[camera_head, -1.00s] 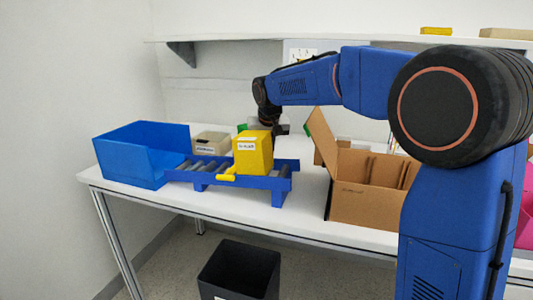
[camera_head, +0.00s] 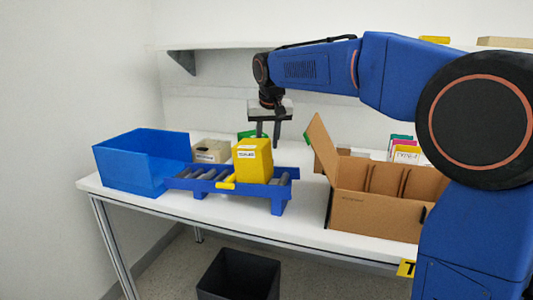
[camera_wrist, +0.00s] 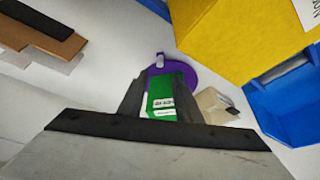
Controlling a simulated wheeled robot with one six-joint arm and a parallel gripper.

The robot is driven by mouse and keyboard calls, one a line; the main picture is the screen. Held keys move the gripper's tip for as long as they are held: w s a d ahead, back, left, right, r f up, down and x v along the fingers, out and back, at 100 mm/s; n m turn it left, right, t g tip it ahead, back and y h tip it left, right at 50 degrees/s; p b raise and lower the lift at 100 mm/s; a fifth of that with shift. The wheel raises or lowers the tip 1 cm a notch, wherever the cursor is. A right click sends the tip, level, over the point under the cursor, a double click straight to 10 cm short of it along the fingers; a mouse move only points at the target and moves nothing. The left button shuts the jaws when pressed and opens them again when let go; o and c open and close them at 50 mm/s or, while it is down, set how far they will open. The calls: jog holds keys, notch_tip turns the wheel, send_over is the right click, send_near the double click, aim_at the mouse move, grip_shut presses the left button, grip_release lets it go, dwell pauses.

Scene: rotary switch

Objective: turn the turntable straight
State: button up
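The purple turntable disc (camera_wrist: 184,76) lies on the white table in the wrist view, with a small pale knob (camera_wrist: 159,60) at its far edge. A green block with white labels (camera_wrist: 163,97) appears on it, seen between my fingers; part of the disc is hidden. In the head view the green block (camera_head: 252,134) shows only partly behind the yellow box, and the disc is hidden. My gripper (camera_head: 268,142) points down behind the yellow box, raised above the table. Its two fingers are apart, and it looks empty.
The yellow box (camera_head: 253,162) sits on a blue roller stand (camera_head: 279,186) in front of my gripper. A blue bin (camera_head: 130,168) and a beige box (camera_head: 210,151) are to the left. An open cardboard box (camera_head: 372,214) is to the right. A shelf (camera_head: 220,46) runs behind.

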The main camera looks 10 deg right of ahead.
jog(key=v, duration=0.8)
jog(key=shift+r, duration=0.15)
